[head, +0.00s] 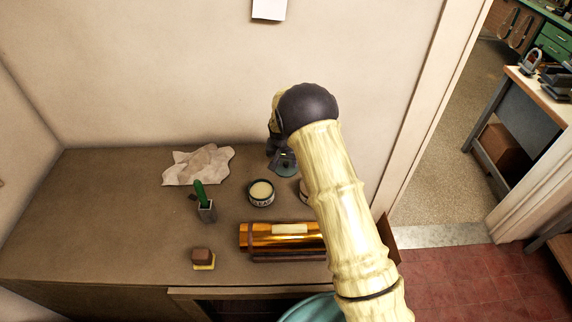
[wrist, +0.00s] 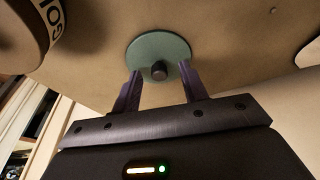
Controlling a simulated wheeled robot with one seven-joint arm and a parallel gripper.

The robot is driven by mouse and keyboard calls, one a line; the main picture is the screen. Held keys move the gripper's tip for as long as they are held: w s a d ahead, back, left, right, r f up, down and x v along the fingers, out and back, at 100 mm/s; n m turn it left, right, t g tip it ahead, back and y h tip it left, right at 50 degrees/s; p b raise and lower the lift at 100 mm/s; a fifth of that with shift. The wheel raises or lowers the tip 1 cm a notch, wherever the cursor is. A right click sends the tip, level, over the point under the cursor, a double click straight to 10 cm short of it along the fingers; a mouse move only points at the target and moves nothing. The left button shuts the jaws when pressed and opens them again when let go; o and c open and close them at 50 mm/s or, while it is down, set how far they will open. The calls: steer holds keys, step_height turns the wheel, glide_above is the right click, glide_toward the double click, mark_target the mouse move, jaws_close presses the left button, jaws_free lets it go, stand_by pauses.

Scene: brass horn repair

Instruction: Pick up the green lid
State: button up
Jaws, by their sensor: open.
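The green lid (wrist: 150,50) is a round, flat disc with a dark knob (wrist: 159,71) in its middle. In the wrist view it lies on the brown tabletop, straight ahead of my gripper (wrist: 158,80). The two dark fingers are open, one on each side of the knob, and nothing is clamped between them. I cannot tell whether the fingers touch the lid. In the head view the lid (head: 287,167) shows only partly, below my gripper near the back of the table, with my arm hiding the area to its right.
An open tin of pale paste (head: 261,193) stands close to the lid. The wall is close behind.

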mark_target(286, 163)
stand_by(0.5)
jaws_close()
steer(key=shift+r, duration=0.1)
step_height(286, 163, up, 10)
steer(key=b, duration=0.4)
stand_by(0.6)
